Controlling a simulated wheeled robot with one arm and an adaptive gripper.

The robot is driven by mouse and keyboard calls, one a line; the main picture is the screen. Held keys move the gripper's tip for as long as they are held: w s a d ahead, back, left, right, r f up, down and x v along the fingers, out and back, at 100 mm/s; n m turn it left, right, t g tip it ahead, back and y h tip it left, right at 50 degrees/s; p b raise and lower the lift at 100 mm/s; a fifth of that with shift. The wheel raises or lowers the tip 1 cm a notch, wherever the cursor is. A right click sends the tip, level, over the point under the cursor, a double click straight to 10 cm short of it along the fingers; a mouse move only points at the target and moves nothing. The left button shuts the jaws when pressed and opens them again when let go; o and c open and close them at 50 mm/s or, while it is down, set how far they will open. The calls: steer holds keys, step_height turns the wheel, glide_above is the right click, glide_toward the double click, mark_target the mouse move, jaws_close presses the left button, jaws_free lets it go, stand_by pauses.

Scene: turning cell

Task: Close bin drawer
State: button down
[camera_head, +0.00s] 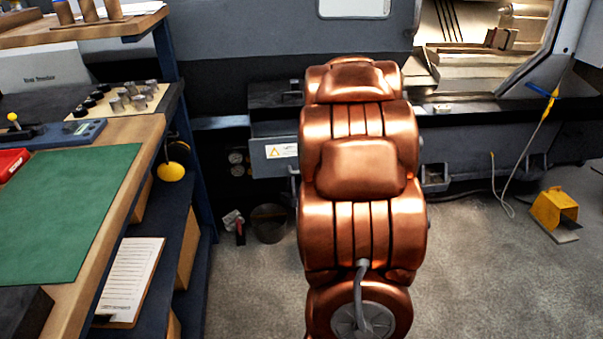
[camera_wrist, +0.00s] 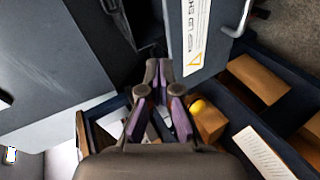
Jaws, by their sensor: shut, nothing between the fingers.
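The bin drawer's front seems to be the grey panel (camera_head: 270,152) with a yellow warning label, low on the machine and left of my copper arm. My arm covers its right part in the head view. The panel (camera_wrist: 190,35) stands large at the top of the wrist view, with a bar handle (camera_wrist: 241,18) on its right side. I cannot tell how far the drawer is pulled out. My gripper (camera_wrist: 159,73) is shut and empty, with its tips near the panel's lower left corner in the picture. Contact cannot be told. The head view does not show the gripper.
The workbench (camera_head: 150,135) with a green mat (camera_head: 65,200) stands at the left. Its lower shelf holds a clipboard (camera_head: 131,278) and cardboard boxes (camera_head: 187,247). A dark bucket (camera_head: 269,223) is on the floor near the panel. Open floor (camera_head: 480,270) lies at the right, beside a yellow pedal (camera_head: 554,208).

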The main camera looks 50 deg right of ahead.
steer(key=s+d+f+n+t+y+b, duration=0.1)
steer(key=d+f+n+t+y+b, duration=0.25)
steer(key=f, duration=0.45)
steer(key=s+a+f+n+t+y+b, duration=0.2)
steer(key=s+f+n+t+y+b, duration=0.1)
steer(key=s+f+n+y+b, duration=0.3)
steer(key=h, duration=0.1)
glide_toward(292, 158)
steer(key=w+a, duration=0.3)
steer(key=a, duration=0.1)
steer(key=shift+m, duration=0.25)
steer(key=shift+w+d, duration=1.5)
steer(key=shift+d, duration=0.05)
